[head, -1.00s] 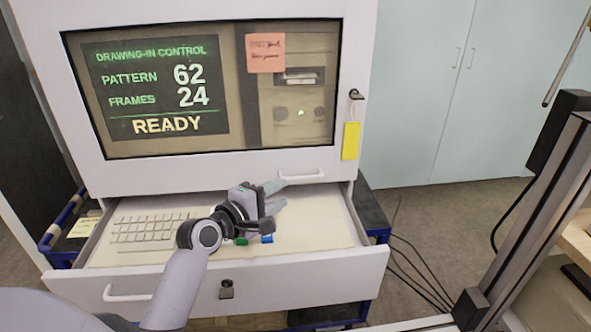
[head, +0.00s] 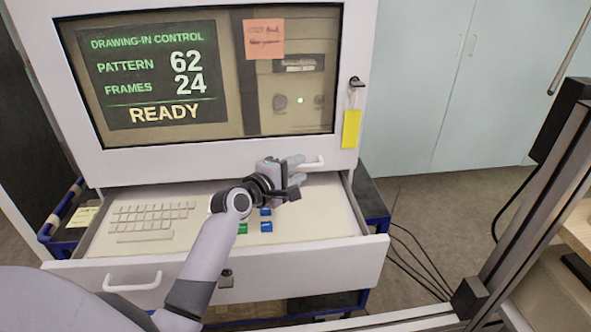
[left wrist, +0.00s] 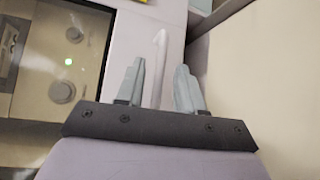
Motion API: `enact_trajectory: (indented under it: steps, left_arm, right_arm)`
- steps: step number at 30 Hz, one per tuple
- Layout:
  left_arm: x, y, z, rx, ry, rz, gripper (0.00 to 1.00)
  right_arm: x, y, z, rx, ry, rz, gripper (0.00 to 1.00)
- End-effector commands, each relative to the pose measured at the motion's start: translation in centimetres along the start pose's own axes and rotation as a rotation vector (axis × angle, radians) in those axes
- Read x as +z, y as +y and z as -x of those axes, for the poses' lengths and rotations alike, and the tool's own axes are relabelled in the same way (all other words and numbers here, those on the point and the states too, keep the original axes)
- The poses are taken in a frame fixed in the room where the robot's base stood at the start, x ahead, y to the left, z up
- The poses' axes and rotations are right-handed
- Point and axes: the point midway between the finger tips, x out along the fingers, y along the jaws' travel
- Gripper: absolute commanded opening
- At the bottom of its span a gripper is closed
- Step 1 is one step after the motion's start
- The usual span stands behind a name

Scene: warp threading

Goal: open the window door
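The window door (head: 220,160) is the white frame around the dark window of the cabinet, and it looks closed. Its white handle (head: 309,164) is a small bar on the lower right of the frame. My left gripper (head: 299,169) is at this handle, above the open drawer. In the left wrist view the handle (left wrist: 158,60) shows between the two fingers of my left gripper (left wrist: 160,82), which are apart with a gap on each side. I cannot tell how deep the handle sits between them. My right gripper is not in view.
The drawer (head: 330,255) below stands open, with a keyboard (head: 150,218) and several coloured buttons. A key with a yellow tag (head: 350,129) hangs at the door's right edge. A dark metal post (head: 530,205) stands at the right. Cables lie on the floor.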

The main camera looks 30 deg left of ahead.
Motion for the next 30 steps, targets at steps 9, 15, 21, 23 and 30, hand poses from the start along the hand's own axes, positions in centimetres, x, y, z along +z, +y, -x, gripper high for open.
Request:
enact_trajectory:
  steps: [9,15,21,23,30]
  left_arm:
    - [-0.02,0.01,0.00,0.000,0.000,-0.001,0.01]
    - [-0.02,-0.01,0.02,0.000,0.000,-0.001,0.00]
    - [-0.03,-0.01,0.02,0.000,0.000,-0.001,0.00]
    - [-0.03,-0.02,0.02,-0.001,0.001,-0.001,0.00]
    - [-0.04,-0.03,0.03,-0.001,0.001,-0.001,0.00]
  right_arm:
    - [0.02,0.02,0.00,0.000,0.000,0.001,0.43]
    - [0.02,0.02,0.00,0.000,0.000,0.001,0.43]
    - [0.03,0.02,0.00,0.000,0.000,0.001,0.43]
    - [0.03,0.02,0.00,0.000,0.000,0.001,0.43]
    - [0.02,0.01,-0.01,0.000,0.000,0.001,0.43]
